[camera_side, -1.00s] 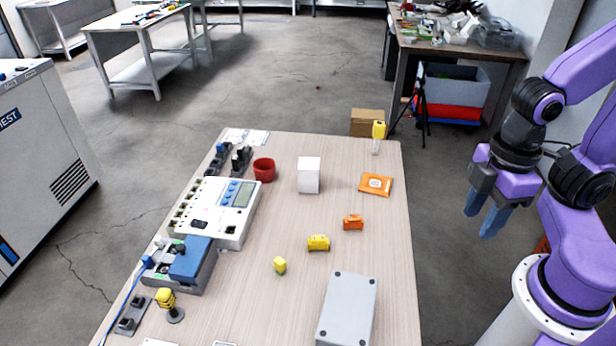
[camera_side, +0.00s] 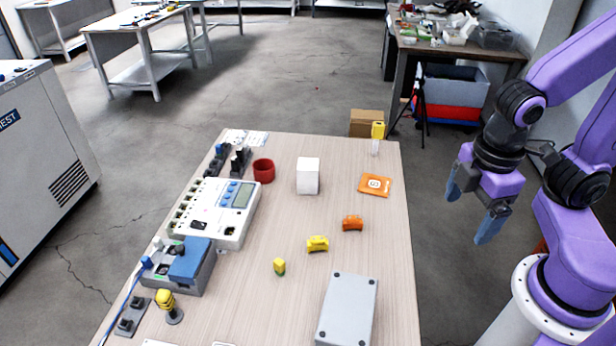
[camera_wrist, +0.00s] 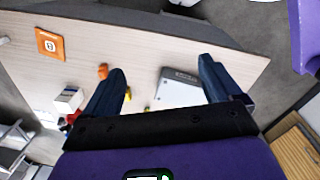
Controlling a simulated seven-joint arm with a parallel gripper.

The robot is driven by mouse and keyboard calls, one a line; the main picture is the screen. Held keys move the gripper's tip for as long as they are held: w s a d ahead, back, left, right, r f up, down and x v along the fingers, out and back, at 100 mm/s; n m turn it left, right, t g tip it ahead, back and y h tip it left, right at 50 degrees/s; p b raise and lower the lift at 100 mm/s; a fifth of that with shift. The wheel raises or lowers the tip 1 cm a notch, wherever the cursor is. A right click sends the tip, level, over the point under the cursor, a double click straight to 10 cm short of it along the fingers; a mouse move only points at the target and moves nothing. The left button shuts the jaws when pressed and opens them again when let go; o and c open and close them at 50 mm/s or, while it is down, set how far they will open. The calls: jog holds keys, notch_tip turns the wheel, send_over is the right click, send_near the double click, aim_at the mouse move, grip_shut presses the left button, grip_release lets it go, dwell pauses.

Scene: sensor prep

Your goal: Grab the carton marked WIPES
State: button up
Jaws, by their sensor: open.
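A white carton (camera_side: 308,176) stands upright on the wooden table, right of a red cup. It also shows in the wrist view (camera_wrist: 68,101), with small dark print on one face that is too small to read. I see no readable WIPES mark. My gripper (camera_side: 470,217) is open and empty, beyond the table's right edge and well apart from the carton. In the wrist view my gripper (camera_wrist: 163,68) shows two blue fingers spread wide with nothing between them.
On the table (camera_side: 385,260) are a red cup (camera_side: 263,170), orange packet (camera_side: 375,184), orange piece (camera_side: 352,223), yellow piece (camera_side: 318,244), grey box (camera_side: 347,308) and white meter unit (camera_side: 225,212). A yellow-topped item (camera_side: 377,132) stands at the far right corner.

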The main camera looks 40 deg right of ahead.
jog(key=w+a+f+n+t+h, duration=0.2)
jog(key=w+f+n+h, duration=0.1)
jog(key=w, duration=0.7)
jog(key=w+a+f+n+t+h, duration=0.2)
jog(key=w+n+h, duration=0.2)
jog(key=w, duration=0.7)
jog(key=n+t+h, duration=0.1)
jog(key=n+t, duration=0.5)
jog(key=n, duration=0.2)
send_near(308, 169)
jog(key=x, duration=1)
jog(key=f+x, duration=0.1)
jog(key=x, duration=0.3)
jog(key=shift+w+d+f, duration=0.1)
jog(key=shift+f, duration=0.15)
jog(key=c, duration=1.1)
